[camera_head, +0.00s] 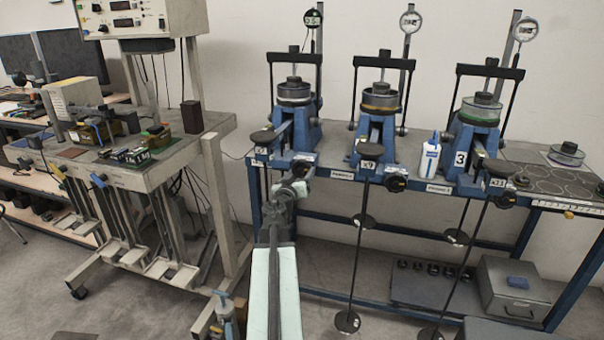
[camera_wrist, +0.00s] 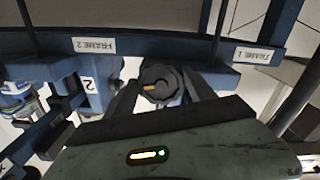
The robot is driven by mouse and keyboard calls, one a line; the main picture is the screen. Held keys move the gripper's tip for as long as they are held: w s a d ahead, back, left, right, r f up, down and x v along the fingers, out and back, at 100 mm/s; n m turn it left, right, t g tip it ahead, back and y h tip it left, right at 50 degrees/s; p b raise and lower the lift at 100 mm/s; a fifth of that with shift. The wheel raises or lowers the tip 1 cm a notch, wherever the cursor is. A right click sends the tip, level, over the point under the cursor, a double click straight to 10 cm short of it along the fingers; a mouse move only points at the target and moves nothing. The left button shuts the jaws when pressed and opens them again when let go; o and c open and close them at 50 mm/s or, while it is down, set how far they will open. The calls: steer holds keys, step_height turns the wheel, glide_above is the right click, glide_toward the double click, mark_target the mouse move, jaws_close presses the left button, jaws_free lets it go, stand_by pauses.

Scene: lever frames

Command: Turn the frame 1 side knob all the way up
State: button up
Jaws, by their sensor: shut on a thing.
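The frame 1 side knob (camera_wrist: 160,84) is a dark, lobed knob in the middle of the wrist view, with a pale orange mark on its face. My gripper (camera_wrist: 161,90) has one dark finger on each side of the knob and is shut on it. In the head view my gripper (camera_head: 299,174) reaches the bench front below frame 1 (camera_head: 297,128), the leftmost blue frame, and hides most of the knob. The wrist view is upside down, with the FRAME 1 label (camera_wrist: 259,54) to the right of the knob.
The FRAME 2 label (camera_wrist: 94,46) is left of the knob in the wrist view. Frame 2 (camera_head: 376,130) and frame 3 (camera_head: 470,145) stand to the right, with a similar dark knob (camera_head: 396,183) on the bench front. A white bottle (camera_head: 430,157) stands between them. A grey trolley (camera_head: 130,172) is left.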

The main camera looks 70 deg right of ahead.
steer(key=o, duration=1.4)
